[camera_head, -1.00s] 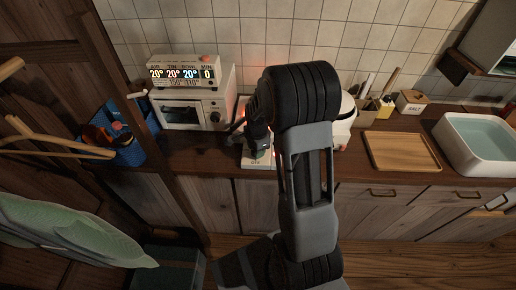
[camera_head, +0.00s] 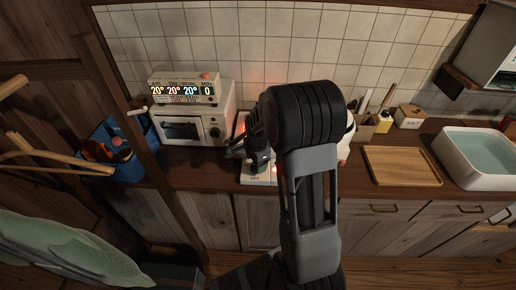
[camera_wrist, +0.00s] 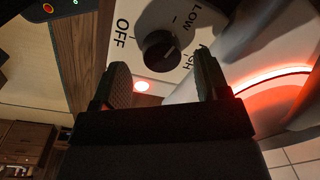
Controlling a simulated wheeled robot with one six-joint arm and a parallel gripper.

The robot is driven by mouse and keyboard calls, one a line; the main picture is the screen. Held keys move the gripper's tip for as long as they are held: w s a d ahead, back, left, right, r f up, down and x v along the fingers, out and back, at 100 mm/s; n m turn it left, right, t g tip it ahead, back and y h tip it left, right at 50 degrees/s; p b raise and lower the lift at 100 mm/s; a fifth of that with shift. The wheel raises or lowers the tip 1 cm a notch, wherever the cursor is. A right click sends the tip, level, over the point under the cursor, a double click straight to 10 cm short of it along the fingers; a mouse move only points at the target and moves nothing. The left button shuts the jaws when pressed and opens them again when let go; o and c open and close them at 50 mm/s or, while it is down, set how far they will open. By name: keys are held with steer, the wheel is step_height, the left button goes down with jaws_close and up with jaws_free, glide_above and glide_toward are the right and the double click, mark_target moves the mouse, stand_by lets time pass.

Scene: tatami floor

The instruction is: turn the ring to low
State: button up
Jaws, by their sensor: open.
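The ring's control panel is a pale plate (camera_wrist: 215,15) marked OFF, LOW and HIGH, with a round black knob (camera_wrist: 161,50) in its middle. A pale pointer line on the knob appears to face the right side, toward HIGH; its exact setting is hard to tell. A red lamp (camera_wrist: 141,86) on the panel is lit. The ring (camera_wrist: 270,80) glows red at the right of the wrist view. My gripper (camera_wrist: 162,72) is open, its fingers to either side of the knob's near edge, with nothing held. In the head view my arm hides most of the ring and knob.
A small oven (camera_head: 190,125) with a display box (camera_head: 184,91) on top stands left of the panel. A blue bin (camera_head: 122,150) is further left. A wooden board (camera_head: 402,166), a salt box (camera_head: 409,117) and a basin (camera_head: 484,155) are at the right.

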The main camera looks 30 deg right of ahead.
step_height(320, 180, up, 12)
steer(key=shift+s, duration=0.45)
